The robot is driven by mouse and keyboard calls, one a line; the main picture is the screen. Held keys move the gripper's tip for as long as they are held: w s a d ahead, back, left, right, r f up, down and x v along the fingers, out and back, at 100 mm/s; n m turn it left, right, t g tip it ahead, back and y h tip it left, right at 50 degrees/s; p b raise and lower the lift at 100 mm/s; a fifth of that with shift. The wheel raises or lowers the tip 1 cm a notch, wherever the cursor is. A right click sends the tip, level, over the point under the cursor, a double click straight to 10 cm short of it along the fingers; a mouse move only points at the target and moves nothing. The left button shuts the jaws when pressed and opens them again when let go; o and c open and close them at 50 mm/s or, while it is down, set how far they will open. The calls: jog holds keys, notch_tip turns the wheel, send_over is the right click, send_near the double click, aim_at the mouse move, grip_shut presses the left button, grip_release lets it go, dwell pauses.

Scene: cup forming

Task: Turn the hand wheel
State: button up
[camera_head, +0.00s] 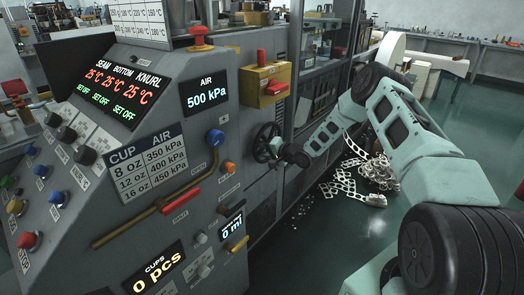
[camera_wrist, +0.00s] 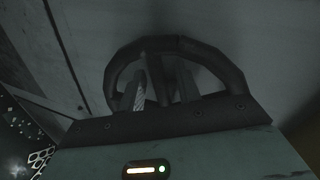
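The dark hand wheel (camera_head: 266,138) is on the side of the grey machine, right of the air panel. My gripper (camera_head: 279,150) is at the wheel, its dark body covering the lower right of it. In the wrist view the wheel's rim (camera_wrist: 182,46) arches above my gripper (camera_wrist: 163,82). Two fingers stand apart inside the rim, with a dark spoke-like bar between them. A gap shows between the fingers, so the gripper looks open. Whether a finger touches the rim or the bar is too dark to tell. The wheel's lower part is hidden behind the gripper.
The machine's control panel (camera_head: 140,150) fills the left, with knobs, displays and a red-sleeved lever (camera_head: 167,202). A yellow box (camera_head: 263,84) with a red switch is above the wheel. White scrap strips (camera_head: 365,175) lie on the floor beyond my arm. Green floor is clear at right.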

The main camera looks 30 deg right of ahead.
grip_shut()
